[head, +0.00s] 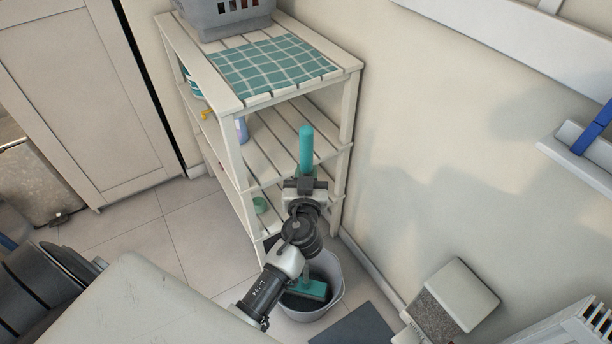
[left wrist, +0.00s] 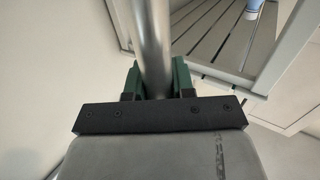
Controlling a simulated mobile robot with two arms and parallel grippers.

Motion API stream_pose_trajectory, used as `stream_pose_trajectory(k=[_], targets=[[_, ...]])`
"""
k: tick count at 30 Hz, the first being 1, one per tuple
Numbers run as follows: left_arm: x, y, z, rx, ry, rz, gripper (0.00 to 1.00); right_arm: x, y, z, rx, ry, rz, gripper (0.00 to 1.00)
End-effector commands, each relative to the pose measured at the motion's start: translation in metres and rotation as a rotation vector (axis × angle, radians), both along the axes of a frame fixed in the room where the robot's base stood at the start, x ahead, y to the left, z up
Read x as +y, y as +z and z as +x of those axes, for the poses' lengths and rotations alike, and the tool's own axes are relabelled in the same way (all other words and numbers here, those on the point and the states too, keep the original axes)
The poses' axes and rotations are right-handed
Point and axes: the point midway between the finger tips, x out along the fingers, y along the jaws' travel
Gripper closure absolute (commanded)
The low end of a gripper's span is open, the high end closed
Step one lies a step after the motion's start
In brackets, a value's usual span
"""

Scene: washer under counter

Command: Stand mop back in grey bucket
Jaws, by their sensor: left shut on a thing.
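The mop has a teal grip (head: 306,147) at the top, a metal pole (left wrist: 155,45) and a teal head (head: 312,289). It stands roughly upright in the head view. My left gripper (head: 305,184) is shut on the pole just below the teal grip; the left wrist view shows the pole between its green fingers (left wrist: 155,82). The grey bucket (head: 331,268) stands on the floor beside the shelf. The mop head shows within the bucket's opening; I cannot tell whether it touches the bottom. My arm hides much of the pole and part of the bucket. My right gripper is not in view.
A slatted shelf (head: 345,107) with a teal checked cloth (head: 270,62) and a grey basket (head: 228,20) stands directly behind my gripper. The wall (head: 430,150) is close on the right. A dark mat (head: 353,327) and a litter-like box (head: 455,297) lie right of the bucket.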

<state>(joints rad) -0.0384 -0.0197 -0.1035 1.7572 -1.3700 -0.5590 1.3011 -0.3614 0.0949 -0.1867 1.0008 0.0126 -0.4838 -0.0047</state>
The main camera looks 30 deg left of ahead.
Motion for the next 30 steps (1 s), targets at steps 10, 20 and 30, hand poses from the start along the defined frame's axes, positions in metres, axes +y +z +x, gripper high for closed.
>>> stream_pose_trajectory(k=[10, 20, 30], targets=[[0.004, 0.001, -0.004, -0.006, 0.0, -0.005, 1.0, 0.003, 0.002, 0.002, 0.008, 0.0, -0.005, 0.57], [0.002, -0.003, -0.002, 0.002, 0.0, -0.003, 0.64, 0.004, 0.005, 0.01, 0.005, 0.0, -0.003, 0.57], [0.001, -0.003, -0.001, 0.003, 0.001, -0.001, 0.51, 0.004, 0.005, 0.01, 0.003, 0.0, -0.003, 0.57]])
